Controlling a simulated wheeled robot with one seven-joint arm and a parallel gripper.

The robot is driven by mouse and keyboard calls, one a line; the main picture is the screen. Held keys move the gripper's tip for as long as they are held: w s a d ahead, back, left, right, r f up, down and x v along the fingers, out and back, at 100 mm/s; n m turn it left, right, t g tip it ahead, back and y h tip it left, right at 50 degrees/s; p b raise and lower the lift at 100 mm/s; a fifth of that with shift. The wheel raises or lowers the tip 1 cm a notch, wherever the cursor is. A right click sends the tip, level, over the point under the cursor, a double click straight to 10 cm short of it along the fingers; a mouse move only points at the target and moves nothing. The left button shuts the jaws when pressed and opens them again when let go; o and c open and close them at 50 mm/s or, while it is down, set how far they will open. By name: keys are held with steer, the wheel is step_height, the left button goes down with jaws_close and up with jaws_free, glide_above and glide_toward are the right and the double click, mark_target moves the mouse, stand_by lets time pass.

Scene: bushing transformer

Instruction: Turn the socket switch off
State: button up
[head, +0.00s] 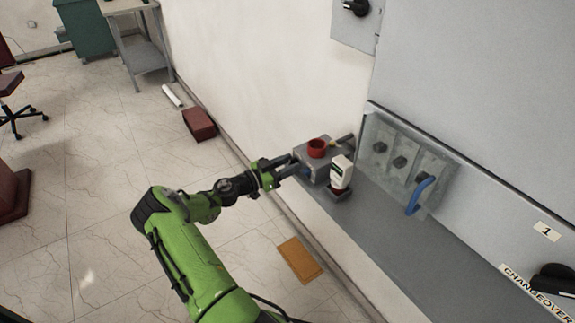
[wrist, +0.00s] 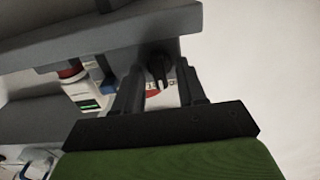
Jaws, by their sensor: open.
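A grey socket box (head: 312,160) with a red round part on top is fixed low on the wall at the ledge's left end. In the wrist view, a black switch knob (wrist: 158,67) shows on its underside or front face, beside a red and white label. My gripper (head: 287,166) is at the left side of the box in the head view, which hides the knob. In the wrist view my gripper (wrist: 160,82) is open. Its two dark fingers stand on either side of the knob, with gaps visible. I cannot tell whether they touch it.
A white and red device (head: 341,172) stands right beside the box; a blue part is near the fingers in the wrist view (wrist: 109,87). A grey ledge (head: 375,220) runs right, under a clear-covered panel (head: 400,160) with a blue handle (head: 419,195).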

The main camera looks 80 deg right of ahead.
jaws_close()
steer(key=shift+n+b, duration=0.3)
steer(key=shift+n, duration=0.1)
steer(key=n+b, duration=0.1)
steer(key=n, duration=0.1)
steer(key=shift+f+n, duration=0.1)
steer(key=shift+n, duration=0.3)
steer(key=n+b, duration=0.1)
steer(key=n, duration=0.4)
steer(key=shift+w+d, duration=0.1)
steer(key=n, duration=0.5)
steer(key=shift+p, duration=0.35)
steer(key=n+p, duration=0.1)
steer(key=n, duration=0.3)
steer(key=shift+f, duration=0.15)
steer(key=shift+n, duration=0.3)
